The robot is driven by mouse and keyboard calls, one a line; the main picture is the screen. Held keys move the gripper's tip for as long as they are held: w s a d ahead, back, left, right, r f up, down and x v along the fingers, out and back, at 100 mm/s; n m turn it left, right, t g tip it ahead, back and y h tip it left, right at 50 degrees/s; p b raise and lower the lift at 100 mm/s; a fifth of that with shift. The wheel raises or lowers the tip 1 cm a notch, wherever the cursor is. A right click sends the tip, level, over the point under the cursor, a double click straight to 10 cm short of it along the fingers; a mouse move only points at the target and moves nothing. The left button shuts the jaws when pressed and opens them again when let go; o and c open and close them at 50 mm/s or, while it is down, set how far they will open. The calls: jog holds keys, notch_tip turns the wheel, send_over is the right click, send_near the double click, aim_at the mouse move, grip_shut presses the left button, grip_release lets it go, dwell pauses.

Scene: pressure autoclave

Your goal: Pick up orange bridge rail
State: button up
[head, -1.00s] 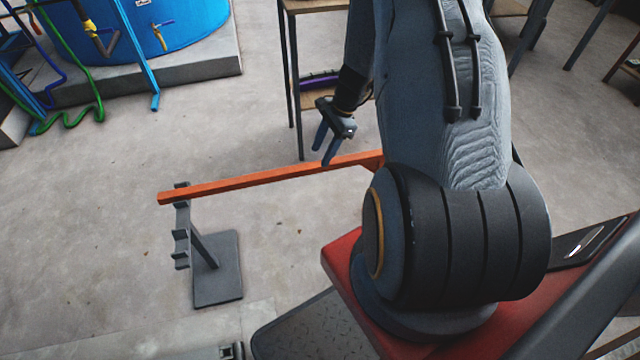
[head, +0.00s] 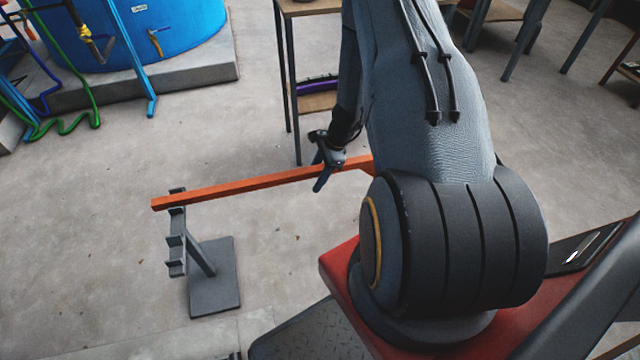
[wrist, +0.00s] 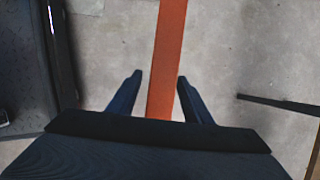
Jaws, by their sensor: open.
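The orange bridge rail (head: 235,188) is a long straight bar. Its left end rests on a grey stand (head: 177,240) with several hooks, and its right end runs behind my arm. My gripper (head: 320,180) is at the rail's right-hand part, with its fingers reaching down over it. In the wrist view the rail (wrist: 167,60) runs lengthwise between the two open fingers (wrist: 160,95), with a gap on each side. The gripper is open and empty. Whatever holds up the rail's right end is hidden by my arm.
A blue tank (head: 140,30) on a concrete plinth (head: 190,75) stands at the back left, with hoses beside it. A table (head: 305,8) with a lower shelf stands behind my gripper. The floor around the stand is mostly clear.

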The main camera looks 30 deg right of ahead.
jog(key=shift+f, duration=0.1)
grip_shut()
jog(key=shift+w, duration=0.1)
dwell(0.3)
